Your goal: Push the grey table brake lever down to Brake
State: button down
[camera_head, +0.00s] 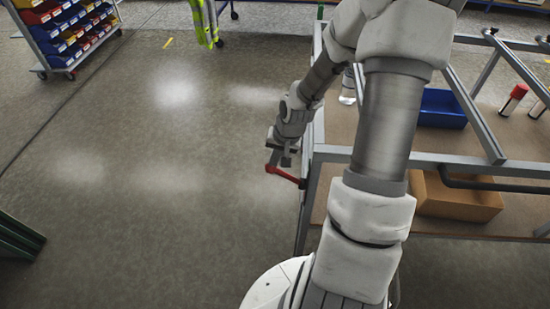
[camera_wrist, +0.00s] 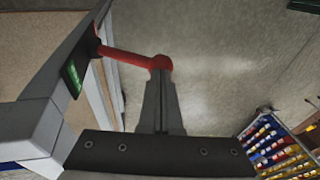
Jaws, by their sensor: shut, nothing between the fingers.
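The brake lever (camera_head: 284,174) is a red bar sticking out from the left side of the grey metal table frame (camera_head: 312,165). In the wrist view the red lever (camera_wrist: 128,57) runs out from a grey post beside a small green label (camera_wrist: 73,78) and ends in a rounded tip. My gripper (camera_head: 283,157) is shut and empty at the lever's outer end. In the wrist view the shut fingers (camera_wrist: 160,78) overlap the rounded tip. I cannot tell whether they touch it. The label's writing is too small to read.
On the table's brown board stand a blue bin (camera_head: 442,108), a cardboard box (camera_head: 455,197) and a red-topped cylinder (camera_head: 514,98). The floor left of the table is clear. A rack of coloured bins (camera_head: 68,35) and a yellow vest (camera_head: 204,22) are farther back.

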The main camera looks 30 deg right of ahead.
jog(key=shift+f, duration=0.1)
jog(key=w+a+f+g+h+b, duration=0.1)
jog(key=a+f+g+h+b, duration=0.1)
jog(key=f+h+b, duration=0.3)
jog(key=w+a+f+n+g+h+b, duration=0.1)
jog(key=f+g+h+b, duration=0.4)
jog(key=f+b, duration=0.6)
jog(key=shift+w+a+h+b, duration=0.45)
jog(key=shift+a+b, duration=0.2)
jog(key=shift+b, duration=0.7)
jog(key=shift+s+d+f, duration=0.1)
jog(key=shift+s+f, duration=0.05)
jog(key=shift+f, duration=0.1)
